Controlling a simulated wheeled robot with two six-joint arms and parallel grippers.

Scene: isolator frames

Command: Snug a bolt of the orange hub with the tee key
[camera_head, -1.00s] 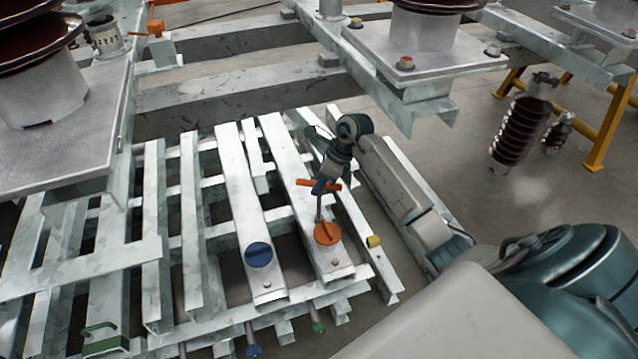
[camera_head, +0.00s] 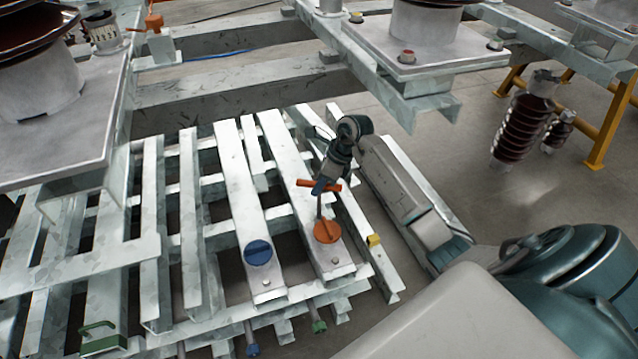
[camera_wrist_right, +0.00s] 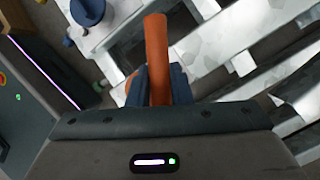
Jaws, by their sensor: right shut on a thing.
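The orange hub (camera_head: 327,232) sits on a pale metal beam of the rack, near its front end. The tee key (camera_head: 319,206) has an orange crossbar and a thin grey shaft. Its shaft stands nearly upright, and its lower end meets the orange hub; the exact bolt contact is too small to tell. My right gripper (camera_head: 324,185) is shut on the crossbar above the hub. In the right wrist view the orange crossbar (camera_wrist_right: 156,50) runs between the dark fingers, and the hub is mostly hidden behind it. My left gripper is not in view.
A blue hub (camera_head: 258,253) sits on the neighbouring beam to the left; it also shows in the right wrist view (camera_wrist_right: 88,10). A yellow block (camera_head: 374,240) is on the beam to the right. A green handle (camera_head: 100,338) lies at front left. Large insulators on steel plates stand behind.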

